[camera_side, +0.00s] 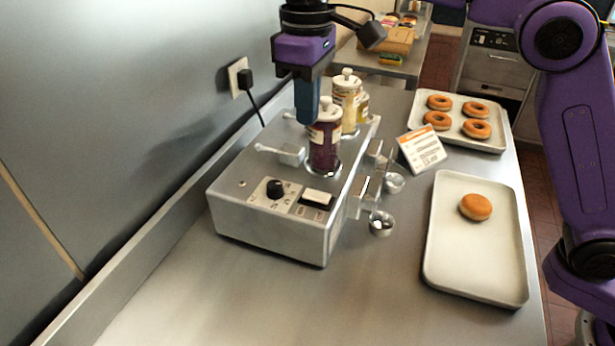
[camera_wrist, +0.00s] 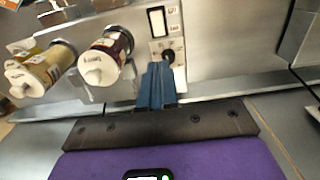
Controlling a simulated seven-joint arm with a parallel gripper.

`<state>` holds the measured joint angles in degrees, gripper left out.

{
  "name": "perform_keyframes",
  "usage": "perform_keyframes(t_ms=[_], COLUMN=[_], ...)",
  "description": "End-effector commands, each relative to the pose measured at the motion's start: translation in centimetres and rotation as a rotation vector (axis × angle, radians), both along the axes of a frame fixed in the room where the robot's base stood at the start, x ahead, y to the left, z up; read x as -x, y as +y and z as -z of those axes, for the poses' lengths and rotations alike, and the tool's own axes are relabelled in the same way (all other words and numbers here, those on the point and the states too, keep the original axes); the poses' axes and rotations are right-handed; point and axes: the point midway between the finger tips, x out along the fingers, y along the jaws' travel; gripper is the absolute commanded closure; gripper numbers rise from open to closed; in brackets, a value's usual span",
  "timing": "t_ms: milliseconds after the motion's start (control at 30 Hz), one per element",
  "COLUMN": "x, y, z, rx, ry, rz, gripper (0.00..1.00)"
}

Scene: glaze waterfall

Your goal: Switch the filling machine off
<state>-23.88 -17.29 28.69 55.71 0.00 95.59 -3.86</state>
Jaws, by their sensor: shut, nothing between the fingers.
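The filling machine (camera_side: 268,230) is a steel box on the counter. Its front panel carries a black round knob (camera_side: 274,189) and a white rocker switch (camera_side: 317,197) in a dark frame; which way the rocker is tipped I cannot tell. The wrist view shows the switch (camera_wrist: 158,22) and the knob (camera_wrist: 168,56). My gripper (camera_side: 307,118) points down above the machine, with its blue fingers together and empty. In the wrist view the fingertips (camera_wrist: 157,66) appear just short of the knob, apart from the switch.
The dark-red jar and other lidded jars (camera_side: 347,100) stand on the machine, with levers and small metal cups (camera_side: 381,223) at its side. A tray (camera_side: 470,275) with one doughnut, a tray of several ring doughnuts (camera_side: 495,143) and a card (camera_side: 422,148) lie right. The front counter is clear.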

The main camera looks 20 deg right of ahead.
Motion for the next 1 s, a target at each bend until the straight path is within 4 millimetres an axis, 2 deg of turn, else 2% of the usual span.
perform_keyframes(t_ms=[300,467,667,1000], x=[0.0,0.0,0.1,0.1], y=[0.0,-0.1,-0.1,-0.1], z=[0.1,0.8,3.4,9.6], rx=[0.0,0.002,0.003,0.004], ry=[0.0,0.002,0.003,0.004], rz=[0.0,0.001,0.001,0.0], gripper=[1.0,1.0,1.0,1.0])
